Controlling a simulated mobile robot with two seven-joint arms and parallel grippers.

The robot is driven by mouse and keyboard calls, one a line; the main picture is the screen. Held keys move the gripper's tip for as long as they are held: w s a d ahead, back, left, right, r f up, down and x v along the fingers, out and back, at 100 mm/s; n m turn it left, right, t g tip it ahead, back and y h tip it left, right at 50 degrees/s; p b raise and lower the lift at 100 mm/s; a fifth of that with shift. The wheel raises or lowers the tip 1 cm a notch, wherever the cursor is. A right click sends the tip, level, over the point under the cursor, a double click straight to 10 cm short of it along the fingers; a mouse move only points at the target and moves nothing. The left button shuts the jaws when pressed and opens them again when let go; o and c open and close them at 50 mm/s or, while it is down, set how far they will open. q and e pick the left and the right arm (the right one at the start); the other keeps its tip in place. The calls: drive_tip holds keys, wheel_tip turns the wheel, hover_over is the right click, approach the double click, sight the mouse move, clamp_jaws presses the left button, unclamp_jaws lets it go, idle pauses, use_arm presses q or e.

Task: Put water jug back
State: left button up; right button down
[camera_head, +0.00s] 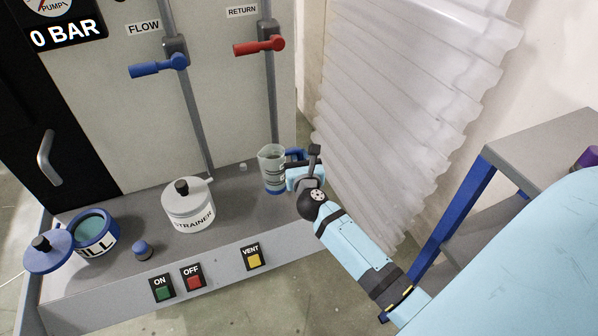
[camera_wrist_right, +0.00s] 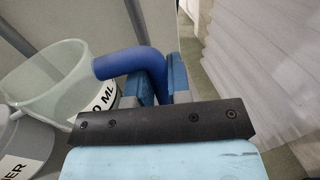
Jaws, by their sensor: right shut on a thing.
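The water jug (camera_head: 271,163) is a clear beaker with dark markings, a blue base and a blue handle. It is upright at the right end of the grey ledge; I cannot tell whether its base touches the ledge. My right gripper (camera_head: 293,165) is shut on its handle from the right. In the right wrist view the jug (camera_wrist_right: 52,85) is at the left, and its blue handle (camera_wrist_right: 120,63) runs between the fingers of my right gripper (camera_wrist_right: 164,80). My left gripper is not in view.
Corrugated sheet (camera_head: 400,100) stands to the right, near my arm. A blue-legged grey shelf (camera_head: 545,140) is further right.

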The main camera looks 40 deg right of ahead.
drive_tip(key=shift+f+b, duration=0.7)
drive_tip(key=shift+f, duration=1.45)
drive_tip(key=shift+f, duration=0.2)
drive_tip(key=c, duration=1.1)
unclamp_jaws()
